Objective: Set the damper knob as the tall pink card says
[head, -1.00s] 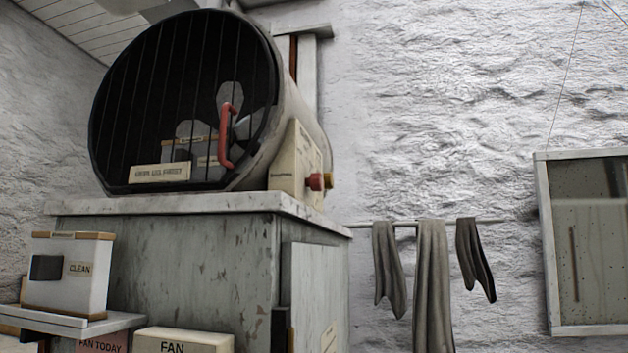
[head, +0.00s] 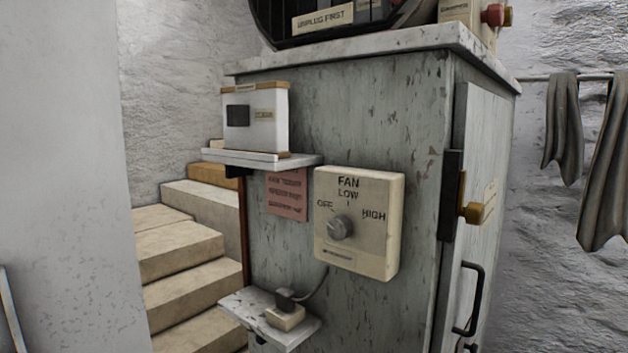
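A grey round knob (head: 340,227) sits on a cream control box (head: 380,245) on the cabinet's front. The box is labelled FAN, with OFF, LOW and HIGH around the knob; I see no damper label. Which mark the knob points to is not clear. A pink card (head: 287,194) hangs left of the box, under a small shelf, slightly taller than wide. It has several lines of text; the first seems to read FAN TODAY, the rest is too blurred to read. Neither of my grippers is in view.
A white box (head: 256,120) stands on the upper shelf (head: 240,157). A plug and socket (head: 286,314) sit on a lower shelf (head: 245,308). A cabinet door (head: 485,160) with a brass knob (head: 478,212) and black handle is at right. Steps (head: 180,250) lie left, behind a pale wall.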

